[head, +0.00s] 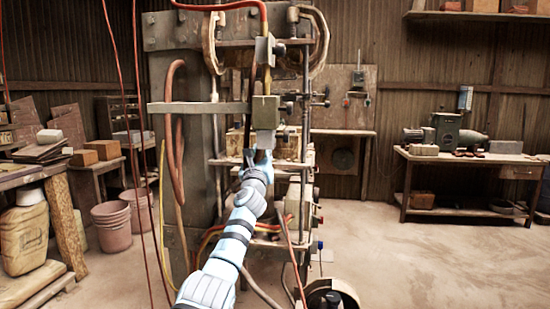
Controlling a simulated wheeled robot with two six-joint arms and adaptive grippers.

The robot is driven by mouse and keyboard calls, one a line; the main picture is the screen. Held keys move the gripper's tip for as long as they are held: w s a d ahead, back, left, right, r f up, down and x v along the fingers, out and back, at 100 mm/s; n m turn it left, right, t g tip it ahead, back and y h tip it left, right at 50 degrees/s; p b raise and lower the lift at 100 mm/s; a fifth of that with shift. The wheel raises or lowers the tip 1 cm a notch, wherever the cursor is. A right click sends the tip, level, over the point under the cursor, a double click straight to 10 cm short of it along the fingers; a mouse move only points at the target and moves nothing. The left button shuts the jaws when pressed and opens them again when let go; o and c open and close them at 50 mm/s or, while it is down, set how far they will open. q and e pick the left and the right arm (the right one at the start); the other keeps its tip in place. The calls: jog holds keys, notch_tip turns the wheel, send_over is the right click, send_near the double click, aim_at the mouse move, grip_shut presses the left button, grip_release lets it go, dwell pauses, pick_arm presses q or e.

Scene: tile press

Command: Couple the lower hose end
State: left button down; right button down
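The tile press (185,165) stands left of centre. A red-orange hose (225,5) curves over its top, and a yellow length runs down to a greenish-beige block (265,108) with a paler lower part. My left arm reaches up from the bottom. Its gripper (262,156) is at or just below that block; I cannot tell whether they touch. The fingers are small and dark, and their opening and grasp are unclear. Red and orange hoses (210,238) run low on the press. I cannot make out a lower hose end or its coupling. My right gripper is not identifiable.
A brown hose (171,115) loops down the press's left side. Thin red lines (122,80) hang at left. A round beige-rimmed object (325,287) is at bottom centre. A workbench (465,158) stands right. The floor (430,260) at right is clear.

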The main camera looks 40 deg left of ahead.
pick_arm(q)
jog(key=c, duration=1.7)
grip_release()
jog(key=shift+r, duration=0.1)
jog(key=shift+o, duration=1.4)
jog(key=shift+w, duration=0.15)
jog(key=v, duration=1.2)
